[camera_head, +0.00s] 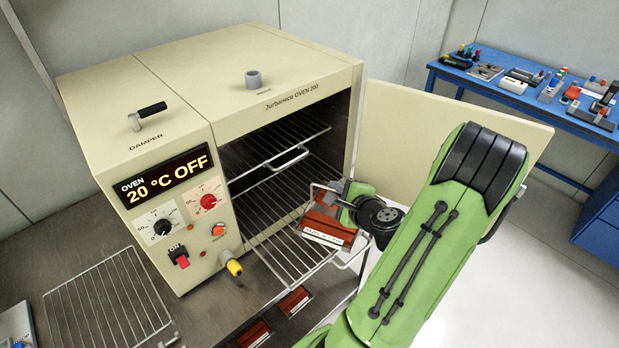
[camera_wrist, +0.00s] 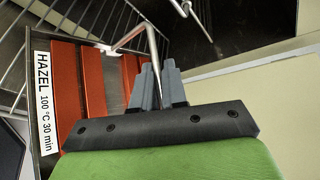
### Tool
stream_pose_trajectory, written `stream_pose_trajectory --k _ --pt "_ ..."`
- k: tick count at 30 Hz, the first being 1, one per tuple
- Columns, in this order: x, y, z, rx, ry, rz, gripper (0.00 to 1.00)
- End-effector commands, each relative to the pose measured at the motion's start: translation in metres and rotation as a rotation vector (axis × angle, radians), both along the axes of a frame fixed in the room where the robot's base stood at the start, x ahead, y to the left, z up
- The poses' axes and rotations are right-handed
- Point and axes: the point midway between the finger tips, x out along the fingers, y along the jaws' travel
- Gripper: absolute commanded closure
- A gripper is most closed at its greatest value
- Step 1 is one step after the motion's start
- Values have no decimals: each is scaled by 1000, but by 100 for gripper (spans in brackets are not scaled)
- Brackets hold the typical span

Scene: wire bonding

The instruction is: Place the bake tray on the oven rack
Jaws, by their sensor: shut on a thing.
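The bake tray (camera_head: 322,232) is a reddish-brown slatted piece with a white label. In the wrist view the tray (camera_wrist: 65,85) has orange-red slats, and its label reads HAZEL 100 °C 30 min. My gripper (camera_head: 337,192) is at the tray's far right side, in front of the open oven. In the wrist view my gripper (camera_wrist: 158,85) is shut at a bent metal handle beside the slats. The oven rack (camera_head: 290,245) is a wire shelf that sticks out of the oven. The tray is over its outer part; whether it touches the wires is unclear.
The oven (camera_head: 225,110) is cream, its display reads 20 °C OFF, and its door (camera_head: 400,130) stands open. An upper rack (camera_head: 275,160) is inside. A loose wire rack (camera_head: 110,305) lies at left. Two brown pieces (camera_head: 295,300) (camera_head: 254,334) are below the rack. A blue table stands behind.

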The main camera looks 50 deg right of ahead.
Motion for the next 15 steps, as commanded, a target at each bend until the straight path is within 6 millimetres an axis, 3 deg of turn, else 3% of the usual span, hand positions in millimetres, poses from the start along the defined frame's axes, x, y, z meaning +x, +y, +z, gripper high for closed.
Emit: stream_pose_trajectory --k 1,12,15 --pt "7 2 7 6 7 7 100" --pt "90 -8 3 -6 10 5 100" --pt "89 -10 -20 3 12 -3 100"
